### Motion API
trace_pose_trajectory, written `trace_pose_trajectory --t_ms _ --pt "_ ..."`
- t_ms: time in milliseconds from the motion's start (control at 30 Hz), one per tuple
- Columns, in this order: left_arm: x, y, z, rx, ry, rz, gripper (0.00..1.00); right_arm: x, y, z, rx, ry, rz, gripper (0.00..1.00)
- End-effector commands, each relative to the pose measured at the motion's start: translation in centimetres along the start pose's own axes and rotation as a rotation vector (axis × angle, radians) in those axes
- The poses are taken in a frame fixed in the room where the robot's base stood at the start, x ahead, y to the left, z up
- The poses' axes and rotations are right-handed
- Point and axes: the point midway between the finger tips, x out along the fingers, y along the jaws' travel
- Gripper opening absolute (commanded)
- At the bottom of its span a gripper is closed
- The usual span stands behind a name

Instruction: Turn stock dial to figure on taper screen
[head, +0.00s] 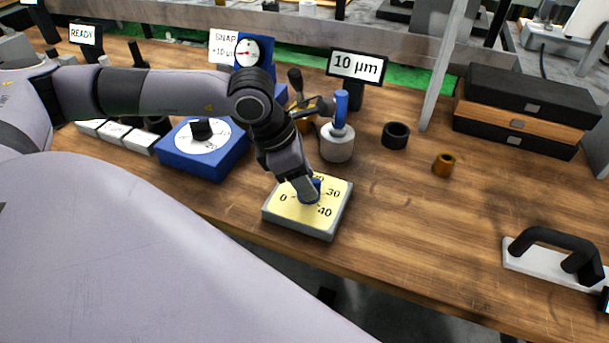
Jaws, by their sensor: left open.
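A dial box with a yellow face (290,214) sits near the table's front edge; 0, 30 and 40 can be read, and the rest is partly covered. Its blue knob (313,184) is mostly hidden by my left gripper, so its pointing direction cannot be told. My left gripper (309,194) is open and low over the knob; whether the fingers touch it is hidden. A black-framed screen (356,66) behind reads "10 µm". My right gripper is out of view.
A blue box with a white dial and black knob (202,131) stands left. A white pot with a blue handle (338,141), a black ring (396,135) and a brass bush (444,164) stand behind. A black-handled plate (552,262) lies right.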

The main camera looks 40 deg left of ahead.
Motion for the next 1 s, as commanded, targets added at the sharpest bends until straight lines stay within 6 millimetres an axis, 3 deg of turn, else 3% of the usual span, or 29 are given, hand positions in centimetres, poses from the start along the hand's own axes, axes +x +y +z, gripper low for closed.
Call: trace_pose_trajectory --t_ms 67,200,667,1000 --pt "0.0 0.0 0.0 0.0 0.0 0.0 0.43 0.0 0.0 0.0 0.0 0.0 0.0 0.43" --pt "0.0 0.0 0.0 0.0 0.0 0.0 0.0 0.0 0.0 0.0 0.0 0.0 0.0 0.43" --pt "0.1 0.1 0.0 0.057 -0.002 -0.024 0.0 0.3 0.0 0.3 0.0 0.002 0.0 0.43" --pt "0.3 0.3 0.1 0.291 -0.004 -0.123 0.0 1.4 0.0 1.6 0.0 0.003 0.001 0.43"
